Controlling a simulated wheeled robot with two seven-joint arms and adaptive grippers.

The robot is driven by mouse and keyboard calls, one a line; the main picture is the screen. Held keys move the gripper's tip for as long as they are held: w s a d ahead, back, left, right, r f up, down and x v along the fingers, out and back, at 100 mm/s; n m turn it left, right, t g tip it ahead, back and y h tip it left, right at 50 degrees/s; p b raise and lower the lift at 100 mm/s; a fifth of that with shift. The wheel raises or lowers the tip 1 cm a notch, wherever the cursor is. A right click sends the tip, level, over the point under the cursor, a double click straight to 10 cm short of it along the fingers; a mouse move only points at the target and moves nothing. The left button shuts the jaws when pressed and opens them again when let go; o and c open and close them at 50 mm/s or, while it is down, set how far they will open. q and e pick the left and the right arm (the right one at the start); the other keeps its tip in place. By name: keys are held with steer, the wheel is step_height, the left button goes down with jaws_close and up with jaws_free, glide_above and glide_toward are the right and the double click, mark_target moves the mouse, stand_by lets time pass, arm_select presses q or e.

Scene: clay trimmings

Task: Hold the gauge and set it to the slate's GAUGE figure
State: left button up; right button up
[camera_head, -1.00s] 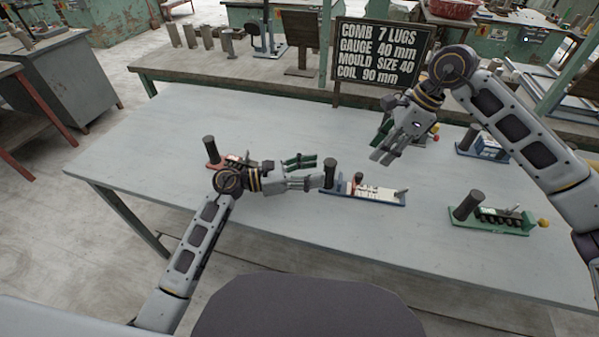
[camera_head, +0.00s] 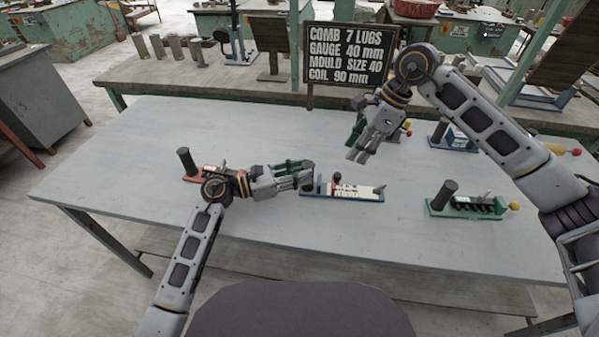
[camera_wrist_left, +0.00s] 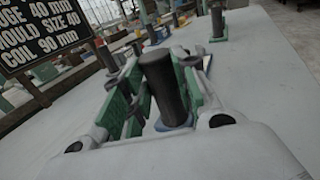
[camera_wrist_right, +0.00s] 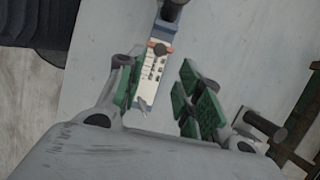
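The gauge (camera_head: 350,192) is a blue base with a white scale plate and a dark-knobbed red slider near its left end. It lies on the grey table. My right gripper (camera_head: 362,155) is open and empty, above and behind the gauge. In the right wrist view the gauge's scale (camera_wrist_right: 150,78) and slider knob (camera_wrist_right: 160,48) show beyond the fingers (camera_wrist_right: 160,100). The slate (camera_head: 350,53) reads GAUGE 40 mm. The scale's marks are too small to read.
A red-based tool (camera_head: 188,165) with a dark handle is left, partly behind my left arm. A green tool (camera_head: 470,206) lies right. A blue tool (camera_head: 455,138) is at the back right, and another tool is partly hidden behind my right gripper. The table's front is clear.

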mark_target(338, 174)
arm_select(q)
jaws_close()
arm_select(e)
steer(key=shift+o, duration=0.7)
steer(key=shift+s+d+r+m+t, duration=0.2)
steer(key=shift+s+r+m+t, duration=0.3)
steer(key=shift+m, duration=0.35)
steer(key=shift+s+d+r+m+t, duration=0.2)
steer(key=shift+s+r+m+t, duration=0.15)
steer(key=shift+r+m, duration=0.4)
steer(key=shift+f, duration=0.15)
steer(key=shift+f, duration=0.15)
steer(key=shift+x, duration=5.9)
steer(key=shift+a, duration=0.15)
jaws_close()
